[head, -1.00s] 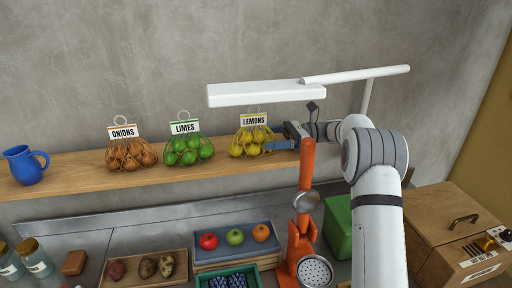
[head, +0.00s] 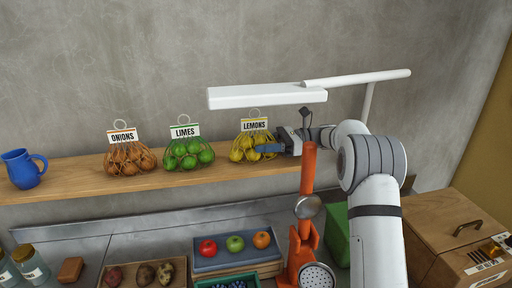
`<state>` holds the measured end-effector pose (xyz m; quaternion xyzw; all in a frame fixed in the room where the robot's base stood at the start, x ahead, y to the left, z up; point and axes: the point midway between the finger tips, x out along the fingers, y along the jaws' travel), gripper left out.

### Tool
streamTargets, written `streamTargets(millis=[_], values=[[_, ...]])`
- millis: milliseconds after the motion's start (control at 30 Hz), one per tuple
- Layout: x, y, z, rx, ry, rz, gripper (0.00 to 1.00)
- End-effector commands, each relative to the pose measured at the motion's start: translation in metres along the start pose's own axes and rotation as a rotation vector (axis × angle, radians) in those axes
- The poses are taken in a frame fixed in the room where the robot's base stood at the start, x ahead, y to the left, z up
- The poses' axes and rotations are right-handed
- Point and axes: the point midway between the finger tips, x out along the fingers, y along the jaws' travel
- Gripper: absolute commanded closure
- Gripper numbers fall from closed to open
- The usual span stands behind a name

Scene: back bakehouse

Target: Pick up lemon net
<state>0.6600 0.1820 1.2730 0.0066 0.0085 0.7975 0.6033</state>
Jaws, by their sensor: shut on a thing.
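The lemon net (head: 241,149) is a net of yellow lemons with a white "LEMONS" tag and a ring at its top. It is at the right end of the row of nets on the wooden shelf (head: 70,176). My gripper (head: 268,148) reaches in from the right and is shut on the lemon net's right side. The blue finger covers part of the lemons. I cannot tell whether the net's underside is clear of the shelf.
The lime net (head: 188,153) and onion net (head: 129,159) stand to the left, with a blue jug (head: 24,168) beyond. A white lamp (head: 266,95) hangs just above the lemon net. An orange upright tool (head: 308,168) stands below my gripper. A fruit tray (head: 222,264) is lower down.

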Motion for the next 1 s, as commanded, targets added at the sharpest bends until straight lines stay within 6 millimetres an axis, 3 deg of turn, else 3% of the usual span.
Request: streamTargets(millis=[167,433,800,1000], values=[[0.0,0.0,0.001,-0.001,0.0,-0.001,0.89],[-0.001,0.0,0.009,-0.003,0.001,-0.001,0.89],[-0.001,0.002,0.08,-0.006,0.0,-0.001,0.89],[-0.001,0.002,0.099,-0.002,0.0,-0.001,0.89]])
